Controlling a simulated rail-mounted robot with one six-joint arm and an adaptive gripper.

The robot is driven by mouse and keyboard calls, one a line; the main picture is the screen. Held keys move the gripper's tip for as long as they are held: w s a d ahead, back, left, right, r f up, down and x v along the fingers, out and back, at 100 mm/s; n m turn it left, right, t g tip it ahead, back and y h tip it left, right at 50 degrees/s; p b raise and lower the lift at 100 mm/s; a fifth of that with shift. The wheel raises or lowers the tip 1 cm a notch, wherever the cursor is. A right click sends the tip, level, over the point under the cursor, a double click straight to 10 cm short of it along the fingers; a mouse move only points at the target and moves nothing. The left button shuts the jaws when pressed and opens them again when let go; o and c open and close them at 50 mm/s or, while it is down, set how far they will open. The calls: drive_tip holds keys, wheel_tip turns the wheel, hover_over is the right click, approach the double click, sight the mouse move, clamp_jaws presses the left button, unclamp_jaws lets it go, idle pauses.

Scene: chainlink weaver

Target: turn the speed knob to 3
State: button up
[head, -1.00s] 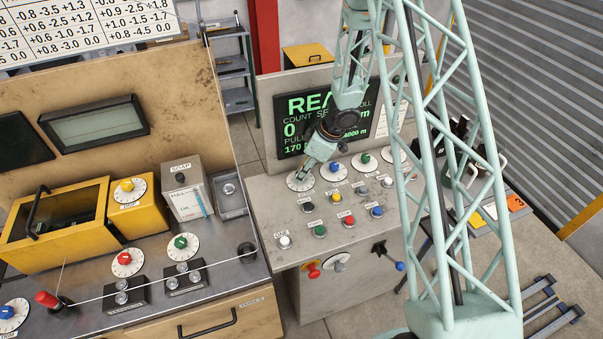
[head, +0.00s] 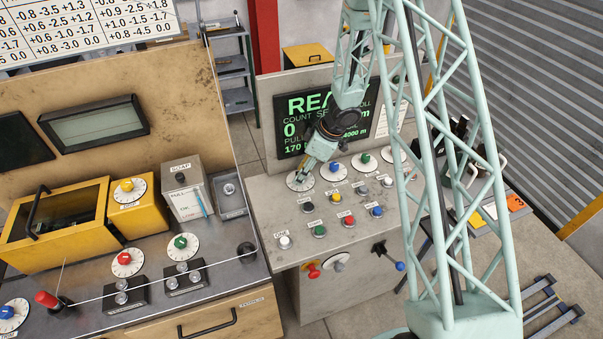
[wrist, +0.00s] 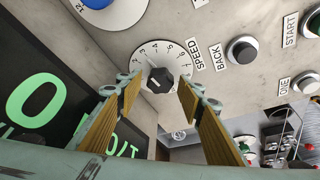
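The speed knob (wrist: 160,80) is dark and stands at the centre of a white numbered dial (wrist: 150,56) labelled SPEED in the wrist view. Its exact setting is too small to read. The same white dial (head: 295,185) shows in the head view at the panel's left, partly behind my gripper. My gripper (wrist: 159,92) is open, with one wood-coloured finger on each side of the knob. Gaps show between the fingertips and the knob. In the head view my gripper (head: 303,174) is low over the dial.
A blue-knobbed dial (head: 333,170) and a green-knobbed dial (head: 364,162) stand to the right. Several push buttons, including a red one (head: 347,220), lie nearby. A dark screen (head: 296,138) with green text rises behind the dial.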

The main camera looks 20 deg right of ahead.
drive_tip(key=shift+r, duration=0.15)
drive_tip(key=v, duration=1.1)
drive_tip(key=shift+s+d+r, duration=0.15)
drive_tip(key=shift+d+r, duration=0.05)
drive_tip(key=shift+r, duration=0.1)
idle(0.4)
drive_tip(key=shift+a, duration=0.1)
idle(0.4)
